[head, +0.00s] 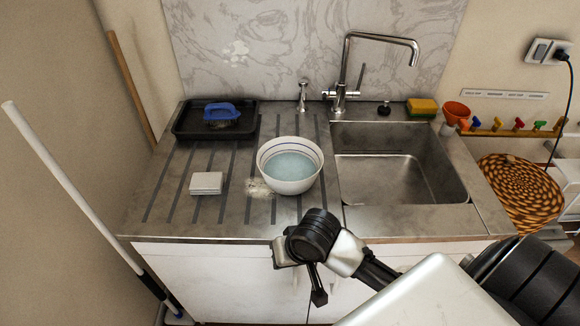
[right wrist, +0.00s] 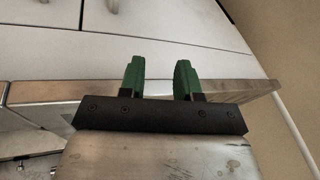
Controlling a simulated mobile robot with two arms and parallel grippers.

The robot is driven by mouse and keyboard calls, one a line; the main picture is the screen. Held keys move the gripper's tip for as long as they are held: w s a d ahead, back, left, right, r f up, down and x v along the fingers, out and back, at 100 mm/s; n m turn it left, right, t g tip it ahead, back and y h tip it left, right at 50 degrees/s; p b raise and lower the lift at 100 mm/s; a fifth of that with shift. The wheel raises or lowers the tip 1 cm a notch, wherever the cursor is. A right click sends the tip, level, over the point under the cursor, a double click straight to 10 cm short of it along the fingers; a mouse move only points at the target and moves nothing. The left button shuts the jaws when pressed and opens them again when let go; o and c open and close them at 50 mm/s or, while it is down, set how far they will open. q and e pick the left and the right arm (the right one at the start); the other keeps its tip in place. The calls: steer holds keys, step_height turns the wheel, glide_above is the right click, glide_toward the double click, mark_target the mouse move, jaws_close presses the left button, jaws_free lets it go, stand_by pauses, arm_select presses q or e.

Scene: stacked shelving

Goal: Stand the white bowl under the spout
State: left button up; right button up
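The white bowl (head: 290,184) stands upright on the grooved drainboard, left of the sink basin (head: 395,178). A thin dark line runs inside its rim, and it holds what looks like pale blue water. The tap's spout (head: 385,38) arches from the back edge to the right, and its tip hangs over the basin, apart from the bowl. My right gripper (right wrist: 160,80) is open and empty, its two green fingers apart. In the head view my right arm's end is in front of the counter's front edge, nearer than the bowl and not touching it. My left gripper is not in view.
A black tray (head: 184,122) with a blue-handled brush (head: 222,112) sits at the back left. A white block (head: 207,183) lies left of the bowl. The basin is empty.

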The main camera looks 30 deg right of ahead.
steer(key=w+d+r+m, duration=0.1)
steer(key=w+r+m, duration=0.1)
steer(key=w+d+r+m, duration=0.2)
steer(key=w+r, duration=0.1)
steer(key=w+d+r+m+h, duration=0.1)
steer(key=w+d+r+m, duration=0.1)
steer(key=shift+w+d+r+g, duration=0.15)
steer(key=shift+r+g, duration=0.1)
steer(key=shift+g, duration=0.15)
steer(key=w+d+r+m, duration=0.4)
steer(key=d+r+m, duration=0.2)
steer(key=d+m, duration=0.15)
glide_toward(302, 191)
steer(key=shift+w+a+f+m+h, duration=0.4)
steer(key=shift+w+a+f, duration=0.15)
steer(key=shift+w, duration=0.15)
steer(key=x, duration=0.3)
steer(key=p+x, duration=0.1)
steer(key=x, duration=0.1)
steer(key=shift+s+d+f, duration=0.3)
steer(key=shift+d+f, duration=0.05)
steer(key=shift+d, duration=0.05)
jaws_close()
steer(key=shift+r, duration=0.1)
